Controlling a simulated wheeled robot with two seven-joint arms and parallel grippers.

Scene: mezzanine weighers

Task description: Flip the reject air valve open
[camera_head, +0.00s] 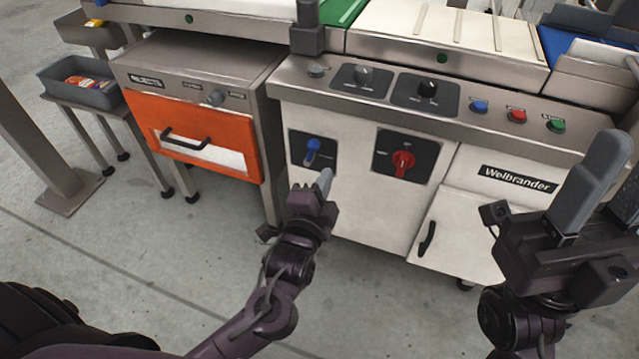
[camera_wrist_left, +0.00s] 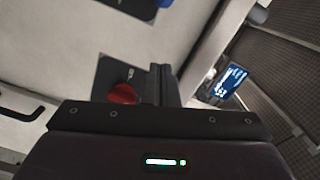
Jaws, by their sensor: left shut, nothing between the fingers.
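A blue lever valve (camera_head: 312,147) sits on a black plate on the white front panel of the machine, its handle pointing down. Its label is too small to read. My left gripper (camera_head: 326,176) is shut and empty, in front of the panel just below and right of the blue lever, with a small gap in the picture. In the left wrist view the shut fingers (camera_wrist_left: 161,72) point at the panel beside a red knob (camera_wrist_left: 123,93); a bit of blue (camera_wrist_left: 164,3) shows at the top edge. My right gripper (camera_head: 600,190) is raised at the right, its jaw gap unclear.
The red rotary knob (camera_head: 403,161) on its own black plate is right of the blue lever. Above are dials and blue, red and green buttons (camera_head: 517,116). An orange drawer (camera_head: 197,138) with a black handle stands left. The floor in front is clear.

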